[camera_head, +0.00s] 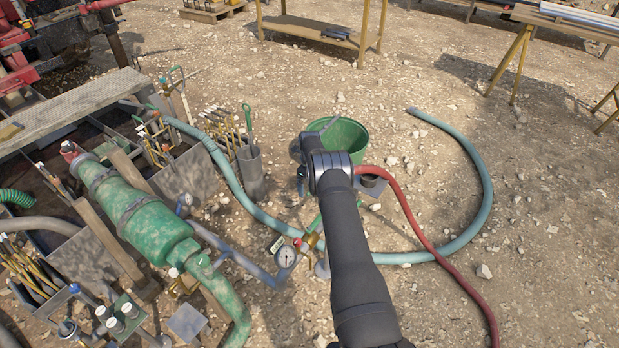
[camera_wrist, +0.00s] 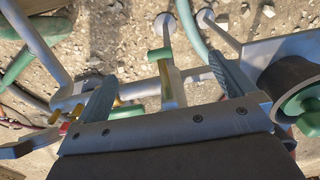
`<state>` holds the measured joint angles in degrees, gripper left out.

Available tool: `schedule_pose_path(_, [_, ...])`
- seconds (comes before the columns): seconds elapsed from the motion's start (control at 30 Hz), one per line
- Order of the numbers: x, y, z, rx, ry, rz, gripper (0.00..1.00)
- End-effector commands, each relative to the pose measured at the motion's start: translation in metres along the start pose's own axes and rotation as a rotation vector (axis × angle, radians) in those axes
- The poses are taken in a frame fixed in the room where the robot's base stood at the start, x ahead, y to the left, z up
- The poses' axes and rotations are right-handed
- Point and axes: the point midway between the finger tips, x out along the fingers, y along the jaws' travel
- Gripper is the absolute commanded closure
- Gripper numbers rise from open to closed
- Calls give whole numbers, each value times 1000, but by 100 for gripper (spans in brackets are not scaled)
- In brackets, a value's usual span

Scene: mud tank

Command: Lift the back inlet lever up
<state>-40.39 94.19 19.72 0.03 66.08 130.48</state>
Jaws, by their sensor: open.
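My gripper (camera_wrist: 163,70) is open in the wrist view, its two grey fingers wide apart. A pale upright bar with a green end (camera_wrist: 160,55) shows between the fingers. I cannot tell whether it is the back inlet lever or whether a finger touches it. In the head view, a valve with brass and red parts (camera_head: 311,240) and a green handle stands by a round gauge (camera_head: 286,257). My arm partly covers this spot, and most of my gripper is hidden there. No lever is clearly marked as the back inlet.
A green tank (camera_head: 130,210) with pipes stands at the left. A teal hose (camera_head: 485,190) curves over the gravel. The ground at the right is mostly clear.

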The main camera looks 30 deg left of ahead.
Motion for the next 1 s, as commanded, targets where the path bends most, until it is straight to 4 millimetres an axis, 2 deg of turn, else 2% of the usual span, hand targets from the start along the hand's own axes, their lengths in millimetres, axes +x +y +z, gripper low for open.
schedule_pose_path(0.2, [35,0,0,-1,1,0,0])
schedule_pose_path(0.4, [56,0,0,-2,1,0,0])
schedule_pose_path(0.6, [64,0,0,-2,0,0,0])
schedule_pose_path(0.9, [65,0,0,-2,0,0,0])
schedule_pose_path(1.0, [65,0,0,-2,0,0,20])
